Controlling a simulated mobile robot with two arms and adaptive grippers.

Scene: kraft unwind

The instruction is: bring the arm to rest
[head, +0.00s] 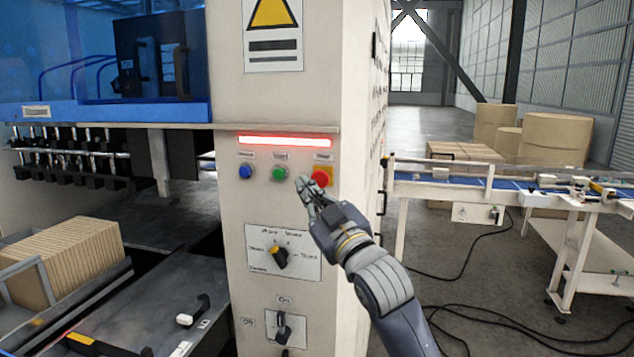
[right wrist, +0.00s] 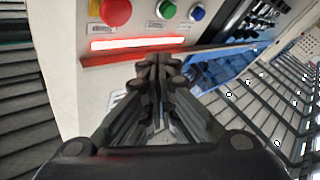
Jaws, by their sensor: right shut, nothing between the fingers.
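My right gripper (head: 308,189) is shut and empty in front of the cream control panel (head: 232,210). In the head view its fingertips overlap the area just below the green button (head: 279,173) and beside the red button (head: 321,177). A blue button (head: 246,171) is left of the green one. In the right wrist view the shut fingers (right wrist: 160,65) point toward the panel below a lit red bar (right wrist: 135,43); whether they touch it I cannot tell. The same red button (right wrist: 115,12) shows at the top there. My left gripper is not in view.
A rotary selector (head: 280,257) and an on/off switch (head: 284,327) sit lower on the panel. A stack of cardboard (head: 65,265) lies at left in the machine. A conveyor (head: 510,188) stands at right, with cables on the floor. Open floor shows behind it.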

